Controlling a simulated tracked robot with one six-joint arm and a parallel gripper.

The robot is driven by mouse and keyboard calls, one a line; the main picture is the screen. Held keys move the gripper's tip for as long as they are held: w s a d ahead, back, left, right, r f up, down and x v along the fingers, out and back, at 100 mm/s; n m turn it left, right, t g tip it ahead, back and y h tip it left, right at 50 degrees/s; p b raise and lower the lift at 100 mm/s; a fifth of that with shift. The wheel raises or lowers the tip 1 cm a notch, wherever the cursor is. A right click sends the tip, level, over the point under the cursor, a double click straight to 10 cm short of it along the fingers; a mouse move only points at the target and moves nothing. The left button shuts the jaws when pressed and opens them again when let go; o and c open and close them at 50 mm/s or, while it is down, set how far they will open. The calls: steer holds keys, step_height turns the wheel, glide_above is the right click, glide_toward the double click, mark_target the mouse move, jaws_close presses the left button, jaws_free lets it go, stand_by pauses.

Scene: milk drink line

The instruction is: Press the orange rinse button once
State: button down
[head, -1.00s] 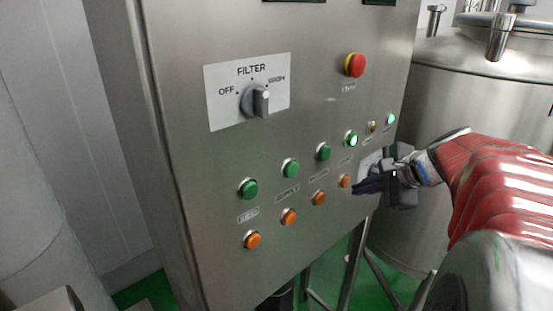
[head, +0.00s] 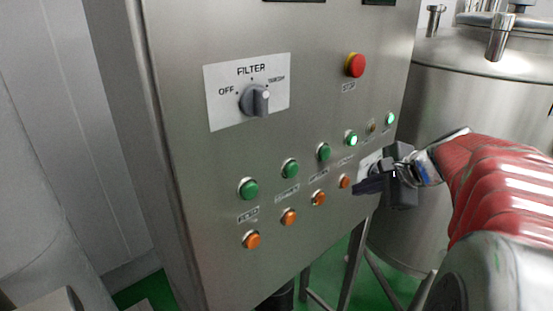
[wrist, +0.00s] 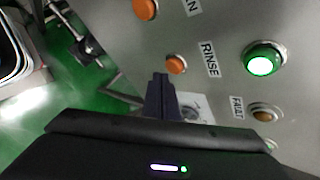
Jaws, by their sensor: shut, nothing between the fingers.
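The orange rinse button (head: 344,181) is the rightmost of the orange row on the steel panel. In the wrist view the orange button (wrist: 175,64) sits beside the RINSE label (wrist: 210,58), with a lit green button (wrist: 262,60) on the label's other side. My gripper (head: 357,190) is shut and empty, its fingers pointing left just right of and slightly below the orange button. In the wrist view the shut fingertips (wrist: 160,77) lie just below and left of the button, with a small gap in the picture. I cannot tell whether they touch the panel.
A FILTER selector knob (head: 255,100) and a red emergency button (head: 355,65) are higher on the panel. Other orange buttons (head: 318,198) and green buttons (head: 323,152) stand to the left. A steel tank (head: 470,90) is behind my arm.

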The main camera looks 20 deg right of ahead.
steer(key=shift+w, duration=0.15)
steer(key=shift+w+a, duration=0.15)
steer(key=shift+w, duration=0.1)
steer(key=shift+w+a, duration=0.15)
steer(key=shift+w, duration=0.25)
stand_by(1.2)
steer(key=shift+s, duration=0.1)
steer(key=shift+s+d, duration=0.3)
steer(key=shift+s, duration=0.4)
steer(key=s, duration=0.1)
steer(key=s+d, duration=0.1)
steer(key=s, duration=0.2)
steer(key=shift+s+d, duration=0.3)
steer(key=shift+s, duration=0.1)
stand_by(0.4)
stand_by(0.6)
